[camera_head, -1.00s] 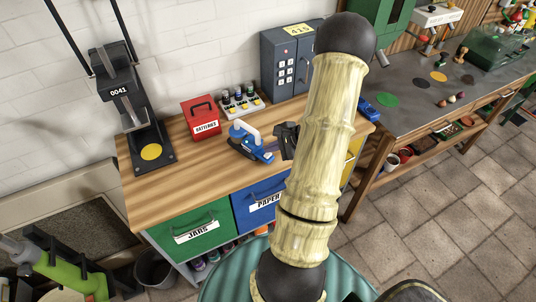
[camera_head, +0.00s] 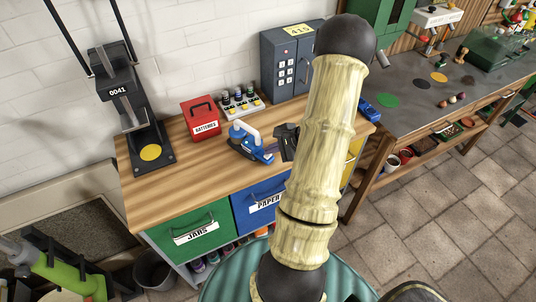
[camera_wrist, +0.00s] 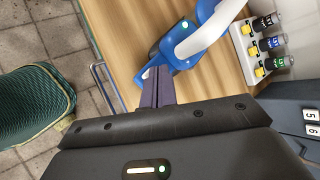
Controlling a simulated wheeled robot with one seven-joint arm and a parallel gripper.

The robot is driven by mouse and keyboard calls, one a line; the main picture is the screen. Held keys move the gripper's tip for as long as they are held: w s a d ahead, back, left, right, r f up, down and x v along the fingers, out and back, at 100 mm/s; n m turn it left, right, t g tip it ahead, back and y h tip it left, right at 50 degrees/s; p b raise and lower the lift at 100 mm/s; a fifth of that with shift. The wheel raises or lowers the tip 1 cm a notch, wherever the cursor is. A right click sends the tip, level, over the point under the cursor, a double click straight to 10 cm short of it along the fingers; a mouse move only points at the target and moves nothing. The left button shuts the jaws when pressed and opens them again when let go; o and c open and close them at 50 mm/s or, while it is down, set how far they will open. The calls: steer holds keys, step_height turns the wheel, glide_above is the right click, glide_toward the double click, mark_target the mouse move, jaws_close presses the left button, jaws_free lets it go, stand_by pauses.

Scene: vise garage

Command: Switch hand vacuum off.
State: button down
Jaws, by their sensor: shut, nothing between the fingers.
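The hand vacuum (camera_head: 250,140) is blue with a white handle and lies on the wooden benchtop. In the wrist view the hand vacuum (camera_wrist: 203,36) fills the top middle, and a small green light or dot shows on its blue body. My gripper (camera_head: 272,148) is just to the right of the vacuum in the head view, partly hidden by my arm. In the wrist view my gripper's purple fingers (camera_wrist: 157,72) are together and empty. Their tips are close to the vacuum's blue end; I cannot tell whether they touch it.
A red batteries box (camera_head: 201,119), a rack of small bottles (camera_head: 241,103) and a grey keypad safe (camera_head: 290,62) stand behind the vacuum. A black press-like stand (camera_head: 128,110) is at the left. Green and blue drawers are below. Bare wood lies left of the vacuum.

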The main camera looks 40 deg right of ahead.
steer(key=shift+f+b, duration=0.2)
steer(key=shift+b, duration=0.1)
steer(key=shift+r, duration=0.1)
stand_by(0.4)
steer(key=shift+r+p, duration=0.45)
steer(key=shift+r, duration=0.4)
steer(key=shift+r, duration=0.1)
step_height(320, 180, up, 6)
steer(key=p, duration=0.3)
stand_by(0.6)
